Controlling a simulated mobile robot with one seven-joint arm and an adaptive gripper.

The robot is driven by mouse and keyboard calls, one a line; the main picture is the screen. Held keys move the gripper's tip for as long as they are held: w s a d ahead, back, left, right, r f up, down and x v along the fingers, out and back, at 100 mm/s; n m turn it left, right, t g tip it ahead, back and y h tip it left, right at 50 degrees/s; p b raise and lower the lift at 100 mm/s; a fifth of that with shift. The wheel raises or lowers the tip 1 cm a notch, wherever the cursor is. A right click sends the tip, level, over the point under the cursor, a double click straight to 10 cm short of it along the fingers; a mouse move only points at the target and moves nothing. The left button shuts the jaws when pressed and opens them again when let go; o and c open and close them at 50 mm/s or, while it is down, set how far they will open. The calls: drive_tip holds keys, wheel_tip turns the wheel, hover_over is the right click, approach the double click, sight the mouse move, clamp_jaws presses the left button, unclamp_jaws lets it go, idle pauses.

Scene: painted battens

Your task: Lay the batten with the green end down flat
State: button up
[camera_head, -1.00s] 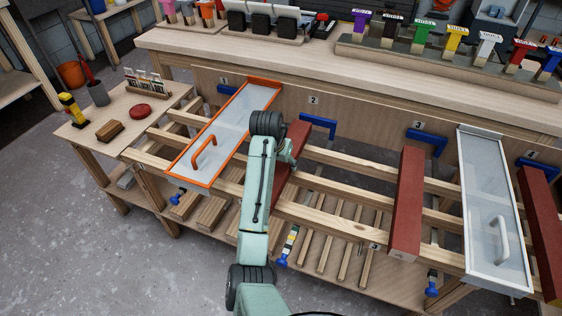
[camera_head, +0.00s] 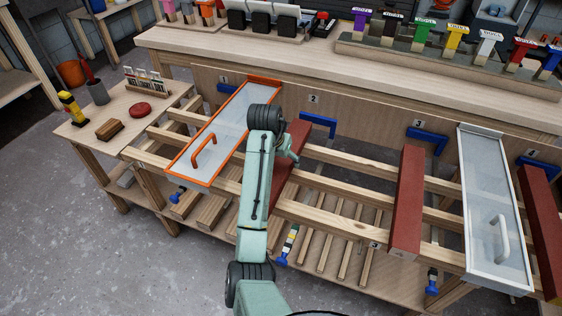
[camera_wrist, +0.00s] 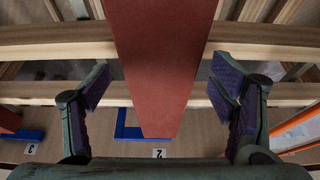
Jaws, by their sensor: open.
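A red-brown batten (camera_head: 291,155) lies across the wooden rails by the number 2 tag, partly hidden behind my arm. In the wrist view this batten (camera_wrist: 160,65) runs down between the fingers of my gripper (camera_wrist: 161,85). The gripper is open, with a gap between each finger and the batten. Other red-brown battens lie across the rails near number 3 (camera_head: 408,200) and at the right edge (camera_head: 540,225). No green end shows on any batten in these views.
An orange-framed panel with a handle (camera_head: 225,128) lies left of my arm, and a white-framed panel (camera_head: 490,200) lies to the right. Blue corner brackets (camera_head: 318,121) sit along the bench front. Small things stand on the side table (camera_head: 90,135). Rails between numbers 2 and 3 are clear.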

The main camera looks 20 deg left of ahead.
drive_tip(key=p+v, duration=0.2)
drive_tip(key=v, duration=0.8)
drive_tip(key=shift+p, duration=0.4)
drive_tip(key=shift+s, duration=0.1)
